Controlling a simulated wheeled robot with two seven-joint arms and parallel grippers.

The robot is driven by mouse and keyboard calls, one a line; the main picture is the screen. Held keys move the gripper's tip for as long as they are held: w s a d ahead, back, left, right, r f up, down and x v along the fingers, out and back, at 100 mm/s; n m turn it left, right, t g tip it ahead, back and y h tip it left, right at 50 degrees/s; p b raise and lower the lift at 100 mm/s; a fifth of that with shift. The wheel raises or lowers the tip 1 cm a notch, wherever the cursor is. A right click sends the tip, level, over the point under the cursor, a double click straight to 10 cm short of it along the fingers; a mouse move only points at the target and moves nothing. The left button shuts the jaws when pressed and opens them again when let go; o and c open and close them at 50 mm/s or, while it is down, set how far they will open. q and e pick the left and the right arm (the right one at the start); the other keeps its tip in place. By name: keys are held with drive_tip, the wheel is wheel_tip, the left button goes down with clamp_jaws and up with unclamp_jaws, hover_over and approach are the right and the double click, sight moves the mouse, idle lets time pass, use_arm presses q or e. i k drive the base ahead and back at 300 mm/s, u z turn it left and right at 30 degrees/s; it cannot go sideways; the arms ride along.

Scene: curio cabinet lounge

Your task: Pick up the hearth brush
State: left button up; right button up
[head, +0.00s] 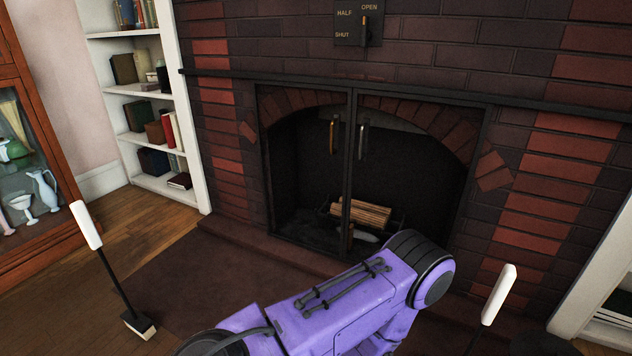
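A tool with a white handle (86,225), a thin black shaft and a small dark block head with a pale edge (138,325) stands tilted on the floor at the left; it looks like a brush. A second white handle (499,294) on a dark shaft shows at the lower right, its lower end out of the frame. I cannot tell for certain which is the hearth brush. A purple arm of mine crosses the lower middle, in front of the hearth. Neither of my grippers shows, and nothing visible touches either tool.
A brick fireplace with framed glass doors (350,150) fills the middle, with logs (361,213) inside. A dark hearth slab (225,232) lies before it. A white bookshelf (142,90) and a wooden glass cabinet (50,130) stand at the left. Wooden floor (165,213) lies between them.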

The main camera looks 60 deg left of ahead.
sight(133, 319)
drive_tip(key=u, duration=3.6)
drive_tip(key=k, duration=0.35)
drive_tip(key=z, duration=1.2)
drive_tip(key=i, duration=1.65)
drive_tip(key=u, duration=0.7)
